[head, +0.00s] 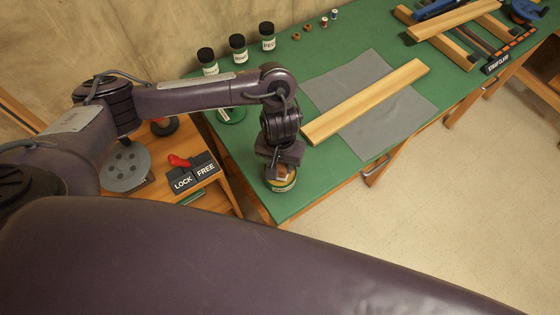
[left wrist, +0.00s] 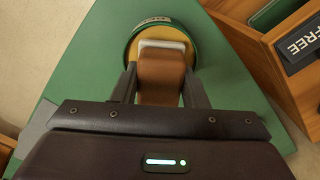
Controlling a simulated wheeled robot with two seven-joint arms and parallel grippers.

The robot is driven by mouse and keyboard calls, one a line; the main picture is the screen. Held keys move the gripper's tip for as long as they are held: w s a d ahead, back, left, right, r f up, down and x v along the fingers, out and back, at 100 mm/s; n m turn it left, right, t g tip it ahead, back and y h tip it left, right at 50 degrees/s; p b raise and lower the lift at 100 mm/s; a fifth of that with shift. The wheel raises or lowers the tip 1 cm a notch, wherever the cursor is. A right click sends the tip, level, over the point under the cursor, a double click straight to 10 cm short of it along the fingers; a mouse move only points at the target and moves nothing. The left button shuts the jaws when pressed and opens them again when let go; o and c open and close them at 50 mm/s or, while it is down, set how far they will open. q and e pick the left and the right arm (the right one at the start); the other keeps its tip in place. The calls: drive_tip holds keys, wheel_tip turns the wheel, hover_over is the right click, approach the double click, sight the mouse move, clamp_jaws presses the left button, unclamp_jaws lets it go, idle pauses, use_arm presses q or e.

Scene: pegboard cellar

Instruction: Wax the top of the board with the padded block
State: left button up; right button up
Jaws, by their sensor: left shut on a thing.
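The board (head: 365,102), a long pale wooden plank, lies slantwise on a grey cloth (head: 400,118) on the green bench. My left gripper (head: 281,168) is at the bench's near corner, pointing down, left of and nearer than the board's close end. It is shut on the padded block, whose brown body (left wrist: 161,75) and pale pad (left wrist: 162,46) show in the left wrist view. The block is at the mouth of a round wax tin (head: 282,184) with yellow wax; it also shows in the left wrist view (left wrist: 133,43). I cannot tell whether pad and wax touch. My right gripper is out of view.
A wooden stand with LOCK and FREE plates (head: 194,178) and a red lever (head: 179,161) is left of the bench. Another plank on supports (head: 453,19) lies at the far right. Bench space right of the tin is clear.

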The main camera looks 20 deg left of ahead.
use_arm(q)
drive_tip(key=shift+f, duration=0.5)
idle(0.7)
idle(1.3)
drive_tip(key=shift+s+f+p, duration=0.1)
drive_tip(key=shift+f+p, duration=0.05)
drive_tip(key=shift+p, duration=0.25)
idle(0.7)
wheel_tip(320, 180, up, 7)
drive_tip(key=p, duration=0.9)
idle(0.8)
